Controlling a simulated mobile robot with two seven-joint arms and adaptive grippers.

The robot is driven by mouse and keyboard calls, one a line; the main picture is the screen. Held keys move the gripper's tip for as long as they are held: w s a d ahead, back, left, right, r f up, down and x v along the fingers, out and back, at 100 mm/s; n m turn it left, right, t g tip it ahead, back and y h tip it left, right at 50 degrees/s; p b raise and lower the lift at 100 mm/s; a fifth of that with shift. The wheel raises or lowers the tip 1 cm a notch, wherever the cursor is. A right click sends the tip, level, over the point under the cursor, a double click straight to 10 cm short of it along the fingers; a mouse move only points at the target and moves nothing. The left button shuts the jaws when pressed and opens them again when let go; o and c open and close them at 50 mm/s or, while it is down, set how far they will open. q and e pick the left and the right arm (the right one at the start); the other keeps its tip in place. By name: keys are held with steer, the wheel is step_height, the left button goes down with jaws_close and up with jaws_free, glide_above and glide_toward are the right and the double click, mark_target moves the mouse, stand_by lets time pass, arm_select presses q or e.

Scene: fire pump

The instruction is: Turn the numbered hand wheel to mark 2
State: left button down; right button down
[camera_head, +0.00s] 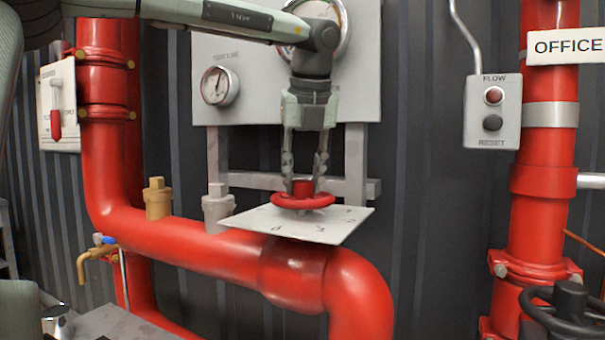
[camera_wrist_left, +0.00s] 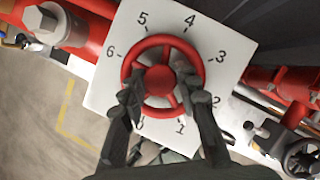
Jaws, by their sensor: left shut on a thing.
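The red hand wheel (camera_head: 302,203) sits above a white square plate (camera_head: 336,229) on the red pipe. In the left wrist view the wheel (camera_wrist_left: 160,41) has a round hub and spokes, and the plate (camera_wrist_left: 105,88) carries numbers around it. A mark at the bottom is partly hidden. My left gripper (camera_head: 304,186) points down from above, its fingers on either side of the hub, shut on the wheel. I cannot make out a pointer on the wheel. My right gripper is not in view.
A grey panel with gauges (camera_head: 217,86) stands behind my left arm. A brass fitting (camera_head: 157,198) and a grey fitting (camera_head: 217,208) rise from the pipe left of the plate. A flow box (camera_head: 492,112) and a dark wheel valve (camera_head: 566,312) are at the right.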

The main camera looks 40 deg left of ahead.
mark_target(304, 180)
arm_select(q)
steer(key=n+g+p, duration=0.1)
steer(key=n, duration=0.1)
steer(key=n+g+p, duration=0.1)
steer(key=n, duration=0.1)
steer(key=shift+w+r+n+y, duration=0.1)
steer(key=shift+r+n+y, duration=0.1)
steer(key=shift+n+y, duration=0.15)
steer(key=shift+f+n, duration=0.15)
steer(key=shift+n, duration=0.3)
steer(key=shift+r+n+g+p, duration=0.2)
steer(key=shift+n+g+p, duration=0.3)
steer(key=shift+n+p, duration=0.45)
steer(key=c, duration=1.4)
jaws_free()
steer(key=shift+f+b, duration=0.25)
steer(key=shift+b, duration=0.1)
steer(key=o, duration=0.4)
steer(key=shift+o, duration=0.2)
step_height(304, 180, up, 2)
steer(key=shift+r+p, duration=0.15)
steer(key=shift+p, duration=0.3)
steer(key=shift+r, duration=2.4)
